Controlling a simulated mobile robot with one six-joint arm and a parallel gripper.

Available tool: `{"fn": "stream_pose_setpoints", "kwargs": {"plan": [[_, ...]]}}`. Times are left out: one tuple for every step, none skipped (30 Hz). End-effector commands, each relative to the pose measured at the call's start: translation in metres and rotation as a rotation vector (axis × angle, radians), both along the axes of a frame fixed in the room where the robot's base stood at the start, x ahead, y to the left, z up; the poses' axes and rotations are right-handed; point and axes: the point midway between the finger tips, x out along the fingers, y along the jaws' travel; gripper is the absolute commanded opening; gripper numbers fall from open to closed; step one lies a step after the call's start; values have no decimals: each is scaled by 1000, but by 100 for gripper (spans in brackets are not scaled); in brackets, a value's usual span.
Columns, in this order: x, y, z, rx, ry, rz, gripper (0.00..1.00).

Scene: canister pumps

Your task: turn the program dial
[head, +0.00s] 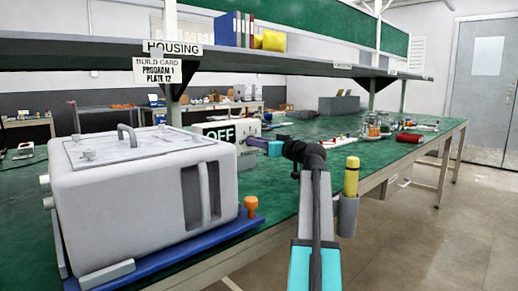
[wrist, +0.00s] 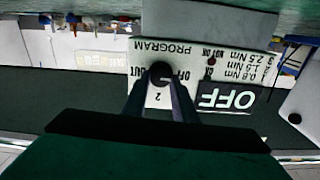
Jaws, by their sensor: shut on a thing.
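The program dial (wrist: 160,71) is a small dark round knob on the white panel of the controller box (wrist: 200,63), seen upside down in the wrist view. The word PROGRAM stands on one side of it and a 2 on the other. My gripper (wrist: 161,84) has its two fingers on either side of the dial, shut on it. In the head view my gripper (head: 258,143) reaches the right side of the controller box (head: 247,128); the dial itself cannot be made out there. The box's display (head: 218,135) reads OFF.
A build card (head: 157,71) on the shelf reads PROGRAM 1, PLATE 12. A large grey housing (head: 140,200) stands on a blue base at the front left. A yellow-topped tool (head: 351,177) sits in a holder at the bench edge. Small items lie on the green bench farther right.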

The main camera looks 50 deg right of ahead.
Motion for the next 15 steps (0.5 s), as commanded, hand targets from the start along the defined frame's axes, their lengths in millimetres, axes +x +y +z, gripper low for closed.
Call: {"fn": "stream_pose_setpoints", "kwargs": {"plan": [[0,0,-3,-19,2,0,3],[0,0,-2,-30,3,0,3],[0,0,-2,-41,4,0,3],[0,0,-2,-48,4,0,3],[0,0,-2,-55,5,0,3],[0,0,-2,-62,5,0,3],[0,0,-1,-66,6,0,3],[0,0,-1,-69,7,0,3],[0,0,-1,-71,7,0,3],[0,0,-1,-73,7,0,3],[0,0,-1,-74,7,0,3],[0,0,-1,-74,7,0,3],[0,0,-1,-74,7,0,3],[0,0,-1,-74,7,0,3],[0,0,-1,-74,7,0,3]]}}
